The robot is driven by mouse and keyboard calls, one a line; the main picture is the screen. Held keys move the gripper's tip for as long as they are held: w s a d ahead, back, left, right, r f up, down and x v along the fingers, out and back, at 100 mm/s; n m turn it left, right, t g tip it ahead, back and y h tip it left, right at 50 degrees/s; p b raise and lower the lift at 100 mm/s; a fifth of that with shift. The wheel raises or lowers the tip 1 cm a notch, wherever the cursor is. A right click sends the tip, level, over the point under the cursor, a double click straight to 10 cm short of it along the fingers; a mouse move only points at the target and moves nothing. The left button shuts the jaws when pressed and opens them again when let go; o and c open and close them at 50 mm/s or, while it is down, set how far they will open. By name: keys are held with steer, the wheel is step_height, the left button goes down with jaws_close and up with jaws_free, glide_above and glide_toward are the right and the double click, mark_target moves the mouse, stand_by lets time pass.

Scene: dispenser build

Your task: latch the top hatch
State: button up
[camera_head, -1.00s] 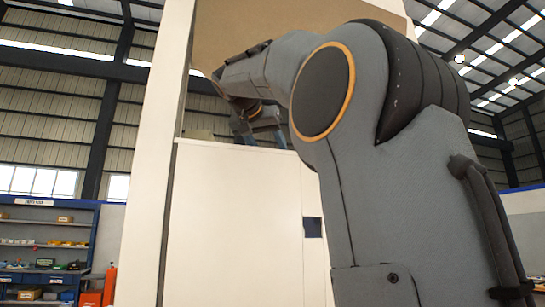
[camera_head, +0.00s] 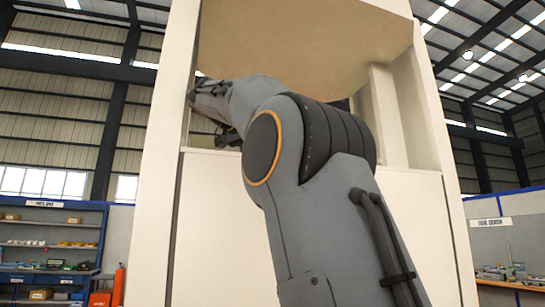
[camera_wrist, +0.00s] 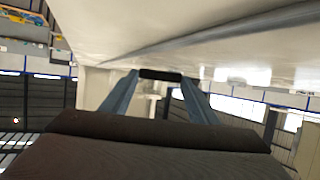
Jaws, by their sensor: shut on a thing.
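The dispenser is a tall cream cabinet with a closed lower front panel (camera_head: 225,220) and an opening above it. A tan panel (camera_head: 300,40), which looks like the top hatch, slants across the upper part in the head view, with open space below its lower edge. My arm reaches up to the left side of the opening and hides much of it. In the wrist view my gripper (camera_wrist: 160,78) has its two blue-grey fingers closed on a small black bar (camera_wrist: 160,74), which looks like a handle. A pale panel surface (camera_wrist: 200,30) runs close above the fingers.
The cabinet's left post (camera_head: 160,150) stands close to my wrist, and its right post (camera_head: 440,150) is clear of the arm. A blue shelf (camera_head: 50,245) stands far left and a workbench (camera_head: 510,280) far right.

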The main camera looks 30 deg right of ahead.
steer(key=shift+f, duration=0.1)
steer(key=o, duration=1)
steer(key=shift+o, duration=0.2)
steer(key=shift+s, duration=0.1)
